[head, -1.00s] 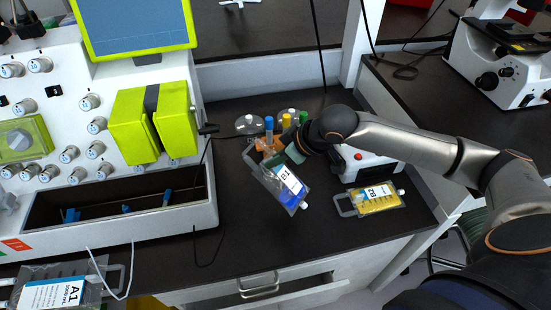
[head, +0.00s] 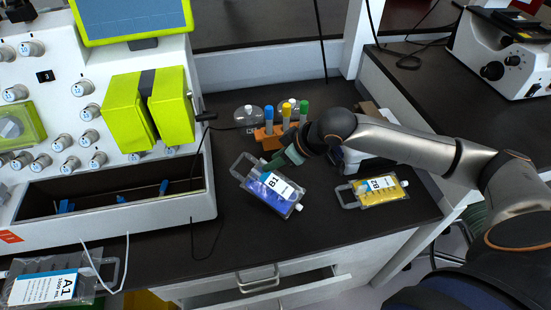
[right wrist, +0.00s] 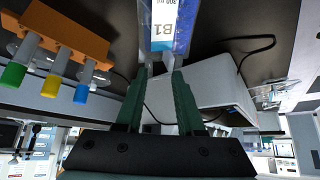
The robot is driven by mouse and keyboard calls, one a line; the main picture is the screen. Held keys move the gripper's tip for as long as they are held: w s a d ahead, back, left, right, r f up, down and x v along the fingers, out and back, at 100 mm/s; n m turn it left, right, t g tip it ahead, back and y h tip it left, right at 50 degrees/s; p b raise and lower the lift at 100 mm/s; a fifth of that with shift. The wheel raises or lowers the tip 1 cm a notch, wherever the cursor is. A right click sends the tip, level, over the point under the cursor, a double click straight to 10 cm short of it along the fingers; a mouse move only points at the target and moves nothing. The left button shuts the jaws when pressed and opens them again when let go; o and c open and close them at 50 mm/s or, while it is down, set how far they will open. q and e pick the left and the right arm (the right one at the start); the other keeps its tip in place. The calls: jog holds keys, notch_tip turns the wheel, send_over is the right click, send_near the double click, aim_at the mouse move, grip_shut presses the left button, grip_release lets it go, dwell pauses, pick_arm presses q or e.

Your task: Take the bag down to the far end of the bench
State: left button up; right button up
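The clear bag labelled B1 (head: 269,188) holds blue fluid, with its loop handle at upper left and its port at lower right. In the right wrist view the bag (right wrist: 182,40) shows at the top, beyond the fingertips. My right gripper (head: 277,164) meets the bag's upper edge in the head view. In the wrist view the right fingertips (right wrist: 162,66) close on the near edge of the bag. The frames do not show clearly whether the bag touches the bench (head: 235,230). My left gripper is not in view.
A yellow bag labelled B2 (head: 380,187) lies on the bench to the right. An orange rack (head: 266,138) with several capped tubes stands behind B1. The cell processor (head: 130,225) fills the left side, with bag A1 (head: 45,288) at its front. Bare bench lies in front of B1.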

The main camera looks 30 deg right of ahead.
jog(key=shift+o, duration=0.5)
jog(key=v, duration=1.2)
jog(key=shift+s+r+p, duration=0.15)
jog(key=shift+r+p, duration=0.05)
jog(key=shift+p, duration=0.25)
jog(key=shift+d, duration=0.15)
